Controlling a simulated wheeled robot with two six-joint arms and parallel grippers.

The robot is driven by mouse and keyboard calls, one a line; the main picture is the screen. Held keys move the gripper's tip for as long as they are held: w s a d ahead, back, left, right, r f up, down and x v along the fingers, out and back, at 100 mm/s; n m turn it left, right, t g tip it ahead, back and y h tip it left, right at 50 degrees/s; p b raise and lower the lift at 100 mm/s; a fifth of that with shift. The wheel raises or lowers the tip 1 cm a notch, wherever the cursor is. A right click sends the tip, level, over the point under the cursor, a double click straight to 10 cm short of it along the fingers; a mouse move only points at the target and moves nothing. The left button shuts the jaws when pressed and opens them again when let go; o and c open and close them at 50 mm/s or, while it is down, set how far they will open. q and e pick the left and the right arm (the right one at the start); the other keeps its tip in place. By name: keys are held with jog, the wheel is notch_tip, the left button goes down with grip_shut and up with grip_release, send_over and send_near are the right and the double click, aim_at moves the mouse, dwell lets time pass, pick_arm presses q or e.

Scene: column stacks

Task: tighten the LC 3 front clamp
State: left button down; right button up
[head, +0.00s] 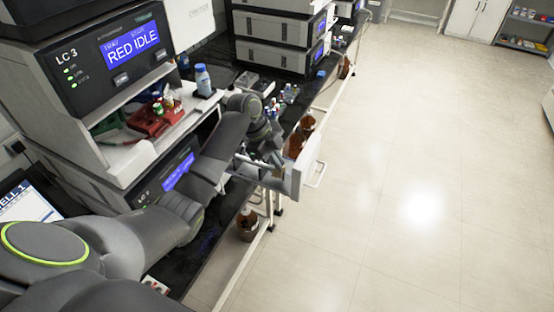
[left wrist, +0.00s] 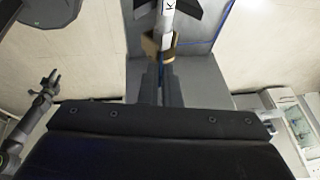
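The LC 3 instrument (head: 75,95) stands at the upper left, its display reading RED IDLE. Below it an open drawer or tray (head: 295,180) juts out over the bench front. My left gripper (head: 262,158) is at this tray, pointing down. In the left wrist view, its two fingers (left wrist: 161,85) are close together, with a thin bluish strip showing between them. Their tips reach a tan clamp-like piece (left wrist: 152,46) on a white column (left wrist: 167,22) marked K. Whether they grip it is hidden. A grey arm (left wrist: 38,112), perhaps my right, shows at the left there, its gripper too small to read.
A red holder with small vials (head: 155,115) and a blue-capped bottle (head: 203,80) sit on the LC 3 ledge. Brown bottles (head: 299,138) stand along the bench edge, and another (head: 247,224) is lower down. More stacked instruments (head: 275,30) are behind. The floor at right is clear.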

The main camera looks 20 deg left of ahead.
pick_arm(q)
jog(key=shift+w, duration=0.1)
jog(key=shift+w+g, duration=0.2)
jog(key=shift+g, duration=0.3)
jog(key=shift+w+g+b, duration=0.3)
jog(key=shift+g, duration=0.2)
jog(key=shift+w+f+n+g+b, duration=0.15)
jog(key=shift+w+n+g+b, duration=0.25)
jog(key=shift+g+b, duration=0.35)
jog(key=w+g+b, duration=0.1)
jog(key=g+b, duration=0.1)
jog(key=b, duration=0.2)
jog(key=shift+f, duration=0.15)
jog(key=shift+w+n+g+b, duration=0.3)
jog(key=shift+g+b, duration=0.25)
jog(key=shift+b, duration=0.9)
